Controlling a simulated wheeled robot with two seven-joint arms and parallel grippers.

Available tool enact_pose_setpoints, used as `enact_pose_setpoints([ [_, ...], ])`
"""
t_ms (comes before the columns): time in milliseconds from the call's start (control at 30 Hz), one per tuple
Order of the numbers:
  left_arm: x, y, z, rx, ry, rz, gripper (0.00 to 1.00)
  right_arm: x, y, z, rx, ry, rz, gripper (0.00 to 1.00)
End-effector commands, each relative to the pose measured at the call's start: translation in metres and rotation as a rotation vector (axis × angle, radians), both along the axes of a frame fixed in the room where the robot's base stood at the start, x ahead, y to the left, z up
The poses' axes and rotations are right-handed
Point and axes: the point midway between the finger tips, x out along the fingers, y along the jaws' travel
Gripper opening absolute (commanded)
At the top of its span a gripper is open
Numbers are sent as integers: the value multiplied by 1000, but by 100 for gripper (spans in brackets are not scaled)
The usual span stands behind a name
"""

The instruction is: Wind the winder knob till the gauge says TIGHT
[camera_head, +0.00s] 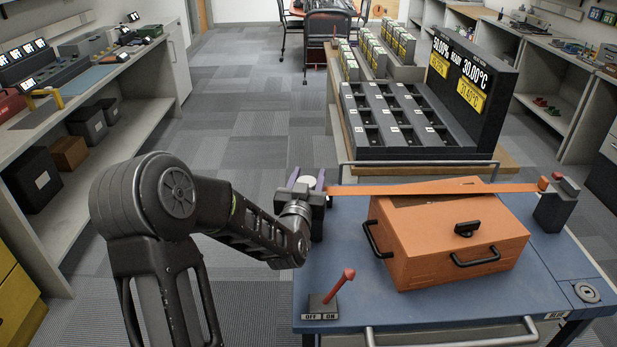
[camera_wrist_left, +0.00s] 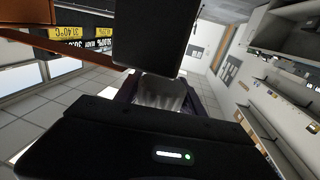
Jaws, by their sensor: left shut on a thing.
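My left gripper (camera_head: 306,182) is at the left edge of the blue cart, by the dark winder post (camera_head: 317,222). Its purple fingers are shut on the pale, round winder knob (camera_head: 308,181). In the left wrist view the grey ridged knob (camera_wrist_left: 160,94) sits between the fingers, with the dark winder housing (camera_wrist_left: 150,35) above it. An orange strap (camera_head: 430,188) runs from the winder across the orange case (camera_head: 450,235) to the post at right. I see no readable gauge face; my gripper covers part of the winder. My right gripper is not in view.
A lever with a red handle (camera_head: 339,288) on an OFF/ON base stands at the cart's front left. A dark post (camera_head: 555,208) with a red top stands at the right. A black slotted rack (camera_head: 400,120) with display panels is behind the cart. The floor at left is clear.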

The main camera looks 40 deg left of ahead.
Motion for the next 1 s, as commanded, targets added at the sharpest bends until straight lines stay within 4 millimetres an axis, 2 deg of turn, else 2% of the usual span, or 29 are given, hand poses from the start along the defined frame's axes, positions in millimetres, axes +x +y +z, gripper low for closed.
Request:
enact_pose_setpoints([
  [367,0,-1,-3,4,0,-77,6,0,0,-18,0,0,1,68],
  [700,2,-5,-3,4,0,-305,6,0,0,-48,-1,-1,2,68],
  [1000,3,-12,2,0,2,-559,6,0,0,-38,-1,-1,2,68],
])
